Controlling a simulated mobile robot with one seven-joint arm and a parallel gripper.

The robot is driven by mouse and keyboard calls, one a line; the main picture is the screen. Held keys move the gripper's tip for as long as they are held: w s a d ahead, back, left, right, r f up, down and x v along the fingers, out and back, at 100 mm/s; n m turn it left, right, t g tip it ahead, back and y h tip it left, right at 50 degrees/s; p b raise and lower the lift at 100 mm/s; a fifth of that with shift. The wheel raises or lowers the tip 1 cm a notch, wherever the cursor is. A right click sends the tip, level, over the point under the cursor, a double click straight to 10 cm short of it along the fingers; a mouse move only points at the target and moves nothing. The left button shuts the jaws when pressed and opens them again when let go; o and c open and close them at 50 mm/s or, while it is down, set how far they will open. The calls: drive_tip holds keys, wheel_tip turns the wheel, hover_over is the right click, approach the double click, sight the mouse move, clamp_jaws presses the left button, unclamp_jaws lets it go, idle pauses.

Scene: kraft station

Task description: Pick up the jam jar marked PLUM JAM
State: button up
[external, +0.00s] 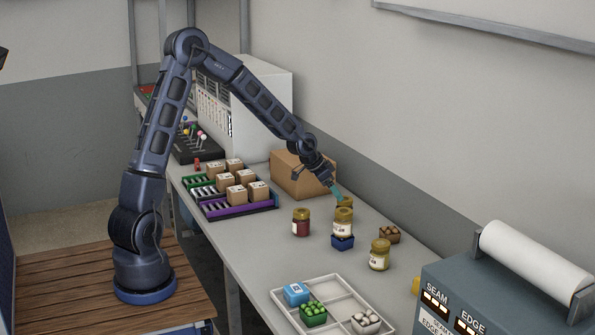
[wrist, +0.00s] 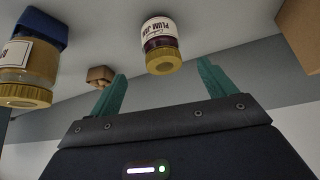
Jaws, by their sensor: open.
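The jar marked PLUM JAM (wrist: 161,36) shows upside down in the wrist view, with dark purple contents, a white label and a gold lid. It appears ahead of my gripper (wrist: 158,88), in line with the gap between its teal fingers. The fingers are apart with nothing between them. In the external view my gripper (external: 336,190) is above the table, near a partly hidden gold-lidded jar (external: 346,202); I cannot tell for certain whether this is the plum jar. A dark red jar (external: 301,223) stands left of it, its label unreadable here.
A cardboard box (external: 290,178) stands behind my gripper. A small brown crate (external: 389,235) is near the wall. A divided white tray (external: 340,311) is in front.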

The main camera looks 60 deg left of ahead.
drive_tip(key=x, duration=0.3)
drive_tip(key=shift+w+d+f, duration=0.1)
drive_tip(key=shift+f, duration=0.15)
drive_tip(key=shift+a+x, duration=0.15)
drive_tip(key=shift+x, duration=1.35)
drive_tip(key=shift+a+x, duration=0.15)
drive_tip(key=shift+x, duration=1.35)
drive_tip(key=c, duration=1.3)
